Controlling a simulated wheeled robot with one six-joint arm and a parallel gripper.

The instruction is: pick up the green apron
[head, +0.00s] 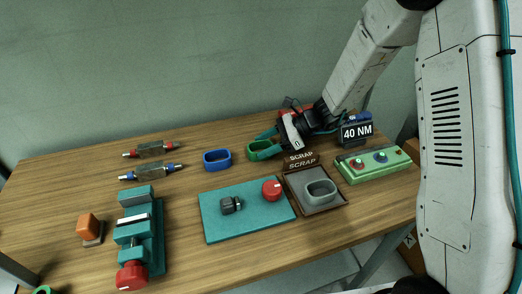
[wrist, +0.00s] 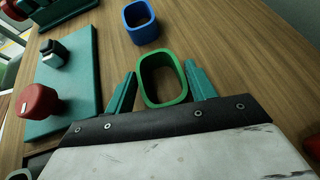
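The green apron is a hollow, rounded green ring (wrist: 148,97) standing on the wooden table. In the head view the green apron (head: 254,155) is just right of a blue ring, partly hidden behind my gripper. My gripper (wrist: 160,72) is open, with one teal finger on each side of the green apron in the wrist view. A gap shows beside the right finger; the left finger is close to the ring, and I cannot tell whether it touches. In the head view my gripper (head: 268,138) reaches in from the right, low over the table.
A blue ring (head: 217,159) stands close to the left. A teal mat (head: 222,226) bears a red knob and a dark part. A scrap tray (head: 318,208) holds a grey ring. A green button box (head: 374,166) and a 40 NM display (head: 357,132) stand right.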

